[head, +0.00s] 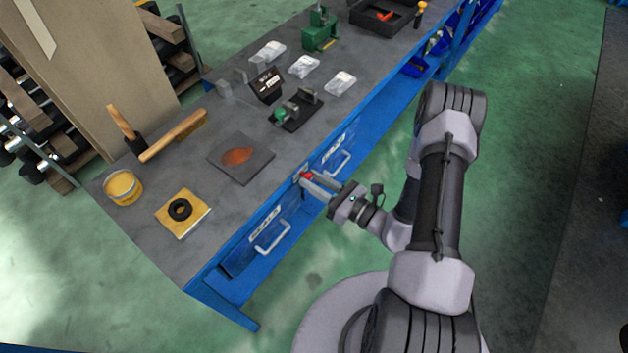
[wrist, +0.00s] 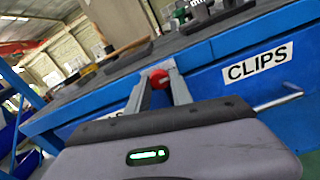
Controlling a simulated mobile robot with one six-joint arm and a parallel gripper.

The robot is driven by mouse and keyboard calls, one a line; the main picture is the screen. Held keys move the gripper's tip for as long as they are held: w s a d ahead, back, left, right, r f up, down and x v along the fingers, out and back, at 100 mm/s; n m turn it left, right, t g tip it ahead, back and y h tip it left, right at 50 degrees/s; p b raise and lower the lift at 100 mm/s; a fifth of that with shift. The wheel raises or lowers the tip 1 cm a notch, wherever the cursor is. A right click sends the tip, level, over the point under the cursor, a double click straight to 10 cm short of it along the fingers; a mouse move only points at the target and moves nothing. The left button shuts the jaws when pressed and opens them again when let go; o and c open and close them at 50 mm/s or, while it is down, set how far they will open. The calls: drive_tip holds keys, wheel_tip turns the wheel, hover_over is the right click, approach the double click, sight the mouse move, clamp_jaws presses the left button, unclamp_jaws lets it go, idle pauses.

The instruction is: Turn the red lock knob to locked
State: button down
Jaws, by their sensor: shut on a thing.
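The red lock knob (head: 307,175) sits on the blue front of the workbench, between two drawers just under the top. My gripper (head: 308,178) reaches it from the front right, with its fingers shut on the knob. In the wrist view the red knob (wrist: 159,79) shows between the two grey fingertips (wrist: 160,74). The fingers cover part of it, and I cannot tell which way the knob is turned.
A drawer labelled CLIPS (wrist: 258,64) with a bar handle is right of the knob in the wrist view. Another drawer handle (head: 272,238) juts out at the left.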

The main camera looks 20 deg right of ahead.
drive_tip(key=c, duration=1.1)
unclamp_jaws()
drive_tip(key=shift+c, duration=0.2)
drive_tip(key=p+v, duration=0.3)
drive_tip(key=v, duration=1.4)
drive_tip(key=shift+s+d, duration=0.15)
drive_tip(key=shift+s, duration=0.05)
drive_tip(key=shift+r, duration=0.1)
